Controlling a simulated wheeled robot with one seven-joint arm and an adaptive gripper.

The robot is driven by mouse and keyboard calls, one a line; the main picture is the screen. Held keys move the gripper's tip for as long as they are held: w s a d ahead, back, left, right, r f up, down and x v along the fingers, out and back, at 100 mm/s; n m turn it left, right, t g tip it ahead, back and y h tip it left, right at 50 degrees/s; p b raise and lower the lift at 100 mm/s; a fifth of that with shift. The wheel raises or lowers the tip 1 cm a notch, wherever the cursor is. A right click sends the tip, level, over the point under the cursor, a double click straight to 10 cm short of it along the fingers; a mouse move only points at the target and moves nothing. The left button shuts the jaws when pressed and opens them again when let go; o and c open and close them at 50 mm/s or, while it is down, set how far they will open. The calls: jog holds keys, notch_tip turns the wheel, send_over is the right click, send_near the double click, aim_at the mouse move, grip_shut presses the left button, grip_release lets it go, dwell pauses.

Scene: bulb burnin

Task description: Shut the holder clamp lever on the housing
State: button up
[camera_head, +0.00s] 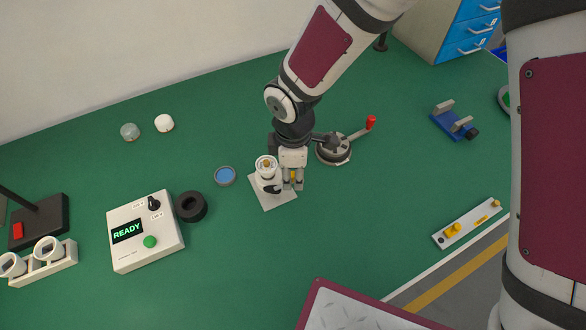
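A white upright housing (265,166) with a round top and a small brass-coloured centre stands on a pale square plate (274,203). My gripper (293,184) points down just to the right of the housing, over the plate. Its fingers are small here, and a bit of yellow shows at them; I cannot tell whether they touch or hold anything. To the right behind my gripper is a round grey holder (333,154) with a lever ending in a red knob (371,122). The lever sticks out to the right. No other clamp lever can be made out; my gripper hides the housing's right side.
A blue-topped disc (225,175), a black ring (191,206) and a control box (145,240) reading READY lie left. A blue vise (454,124) and a bar with yellow parts (466,224) lie right. The green table (370,220) is clear between.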

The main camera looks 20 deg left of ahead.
grip_shut()
jog(key=shift+s, duration=0.1)
jog(key=m, duration=0.1)
jog(key=s+m, duration=0.1)
jog(key=m, duration=0.1)
jog(key=shift+d+m, duration=0.3)
jog(key=shift+d, duration=0.1)
jog(key=m, duration=0.1)
jog(key=s+m, duration=0.1)
jog(key=shift+d+m+p, duration=0.2)
jog(key=shift+m+p, duration=0.15)
jog(key=shift+m, duration=0.05)
jog(key=m, duration=0.1)
jog(key=s+m+p, duration=0.1)
jog(key=m, duration=0.1)
jog(key=shift+s+d, duration=0.1)
jog(key=shift+s+m+h+p, duration=0.35)
jog(key=shift+m+p, duration=0.3)
jog(key=shift+m, duration=0.65)
